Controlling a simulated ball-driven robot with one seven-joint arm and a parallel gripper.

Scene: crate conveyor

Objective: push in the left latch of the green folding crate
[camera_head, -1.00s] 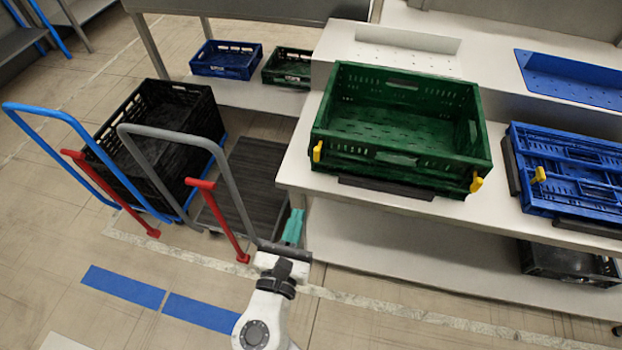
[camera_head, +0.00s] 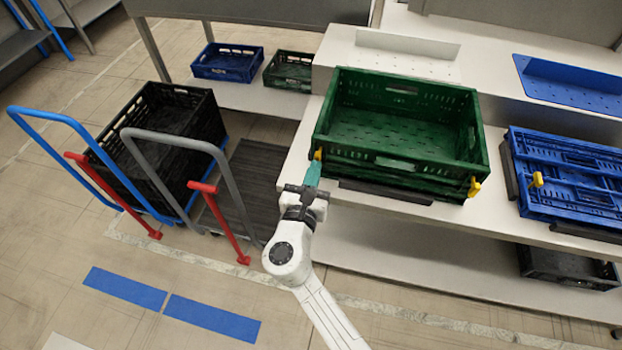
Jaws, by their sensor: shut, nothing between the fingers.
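The green folding crate (camera_head: 410,180) stands open and upright on the white bench, its long front wall towards me. Its yellow left latch (camera_head: 317,154) shows at the front left corner, partly hidden by my fingertips. Its yellow right latch (camera_head: 474,187) sticks out at the front right corner. My gripper (camera_head: 313,172), with teal fingers, is shut and empty. Its tips are at the left latch in the picture; I cannot tell whether they touch it.
A folded blue crate (camera_head: 570,175) with a yellow latch lies on the bench at the right. Trolleys with a grey handle (camera_head: 180,141) and a blue handle (camera_head: 62,114) stand at the left, one carrying a black crate (camera_head: 160,125). Floor in front is clear.

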